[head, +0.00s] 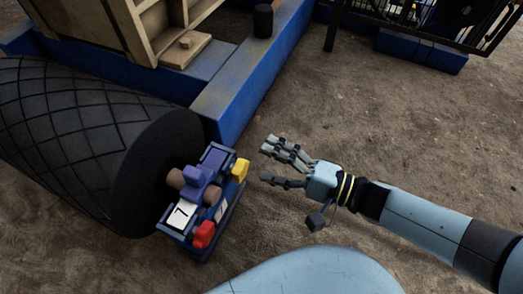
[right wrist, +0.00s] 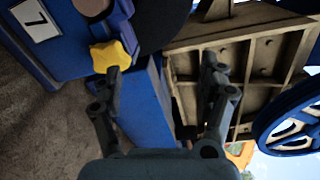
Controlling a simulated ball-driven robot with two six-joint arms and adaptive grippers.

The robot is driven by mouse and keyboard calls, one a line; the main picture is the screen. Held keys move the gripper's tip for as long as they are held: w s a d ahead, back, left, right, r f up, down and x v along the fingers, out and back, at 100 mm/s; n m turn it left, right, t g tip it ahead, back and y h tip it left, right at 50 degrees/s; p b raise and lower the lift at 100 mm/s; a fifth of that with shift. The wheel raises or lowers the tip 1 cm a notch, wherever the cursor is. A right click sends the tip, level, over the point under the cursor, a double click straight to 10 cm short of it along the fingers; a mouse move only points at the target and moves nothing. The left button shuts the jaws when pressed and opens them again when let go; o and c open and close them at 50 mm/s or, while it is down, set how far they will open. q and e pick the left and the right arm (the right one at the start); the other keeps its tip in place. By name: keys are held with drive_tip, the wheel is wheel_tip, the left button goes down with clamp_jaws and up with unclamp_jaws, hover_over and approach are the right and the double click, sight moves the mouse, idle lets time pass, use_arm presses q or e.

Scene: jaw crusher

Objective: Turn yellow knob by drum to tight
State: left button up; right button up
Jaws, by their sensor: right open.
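The yellow knob (head: 240,169) sticks out from the right side of a blue bearing housing (head: 209,213) at the end of the black drum (head: 95,135). In the right wrist view the yellow knob (right wrist: 111,56) has a lobed shape and lies just beyond the left fingertip. My right gripper (head: 268,163) is open and empty, a little to the right of the knob, its fingers pointing toward it. In the right wrist view the open fingers (right wrist: 162,70) show dark, with the knob outside the gap or at its left edge. I cannot tell whether a finger touches it. My left gripper is not in view.
A red knob (head: 203,234) and a purple block (head: 196,184) sit on the same housing, by a white label (head: 180,213) reading 7. A blue frame beam (head: 245,85) runs behind. A blue-rimmed wheel (right wrist: 290,118) shows at right in the wrist view. Bare ground lies right of the housing.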

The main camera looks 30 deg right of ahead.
drive_tip(key=v, duration=0.7)
drive_tip(key=shift+f+p, duration=0.2)
drive_tip(key=shift+p, duration=0.15)
drive_tip(key=shift+s, duration=0.1)
idle(0.4)
